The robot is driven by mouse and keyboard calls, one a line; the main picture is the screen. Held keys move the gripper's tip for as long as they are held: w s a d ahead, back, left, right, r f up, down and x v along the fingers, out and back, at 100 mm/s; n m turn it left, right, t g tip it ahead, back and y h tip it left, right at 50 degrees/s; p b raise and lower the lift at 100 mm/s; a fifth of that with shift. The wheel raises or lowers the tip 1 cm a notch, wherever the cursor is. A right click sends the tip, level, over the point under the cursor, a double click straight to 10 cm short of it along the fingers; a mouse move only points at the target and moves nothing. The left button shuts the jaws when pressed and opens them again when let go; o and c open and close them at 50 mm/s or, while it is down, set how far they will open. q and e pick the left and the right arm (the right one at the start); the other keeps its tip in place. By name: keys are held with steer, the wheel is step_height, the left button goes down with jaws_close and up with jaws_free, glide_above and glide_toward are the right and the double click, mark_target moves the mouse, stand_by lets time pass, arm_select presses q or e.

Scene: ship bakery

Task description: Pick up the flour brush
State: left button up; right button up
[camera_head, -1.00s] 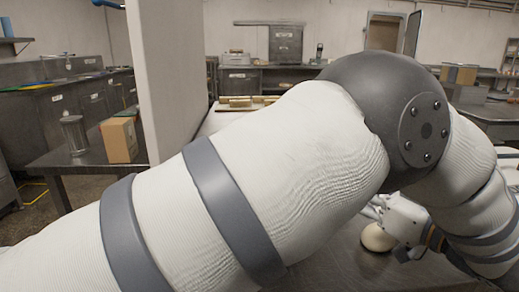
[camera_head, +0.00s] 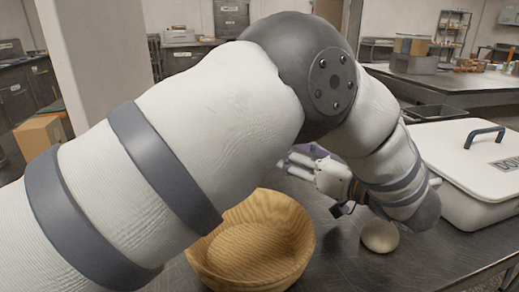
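I cannot make out the flour brush in this view. My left arm crosses the picture from the left, bends at its dark elbow and hides much of the table. Its gripper (camera_head: 293,165) hangs low over the metal table, fingers pointing left, behind a wooden bowl (camera_head: 248,252). The gap between the fingers is too small to tell, and I see nothing clearly held. My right gripper is not in view.
A pale dough ball (camera_head: 380,236) lies on the metal table (camera_head: 350,270) right of the bowl. A white lidded bin (camera_head: 475,165) with a dark handle stands at the right. Another table (camera_head: 455,82) with boxes is behind. The front right of the table is clear.

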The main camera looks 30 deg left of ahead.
arm_select(q)
steer(key=x, duration=0.5)
steer(key=p+x, duration=0.1)
steer(key=x, duration=0.2)
steer(key=shift+s+a+r, duration=0.3)
steer(key=shift+a+r, duration=0.05)
steer(key=shift+a, duration=0.1)
jaws_close()
